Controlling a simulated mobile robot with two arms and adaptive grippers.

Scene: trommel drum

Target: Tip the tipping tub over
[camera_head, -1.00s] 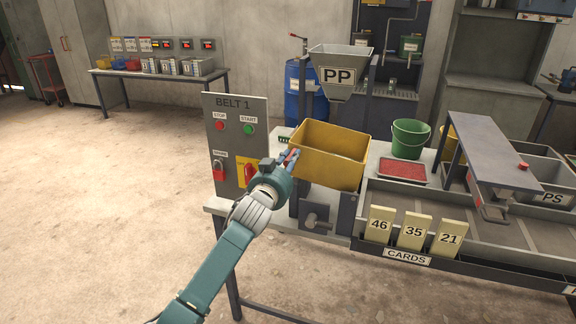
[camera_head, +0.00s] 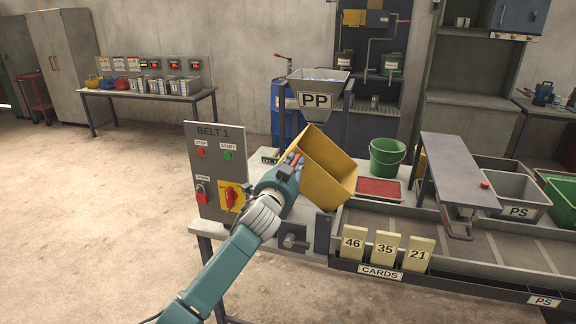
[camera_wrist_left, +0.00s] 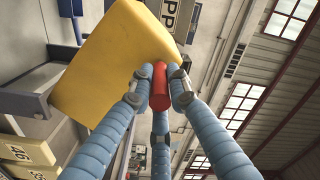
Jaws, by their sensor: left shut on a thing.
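The yellow tipping tub (camera_head: 316,172) is tilted in the head view, its right side lower than its left. It sits above the table, left of the sloped grey sorting tray. My left gripper (camera_head: 290,163) is at the tub's upper left edge. In the left wrist view the gripper (camera_wrist_left: 160,88) has its fingers shut around a red handle (camera_wrist_left: 159,90), with the yellow tub (camera_wrist_left: 118,62) just beyond it. My right gripper is not in view.
The BELT 1 panel (camera_head: 214,171) stands close left of my arm. A PP hopper (camera_head: 318,92) is behind the tub. A green bucket (camera_head: 387,157) and a red-filled tray (camera_head: 378,189) are to its right. Number cards (camera_head: 386,248) stand at the front.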

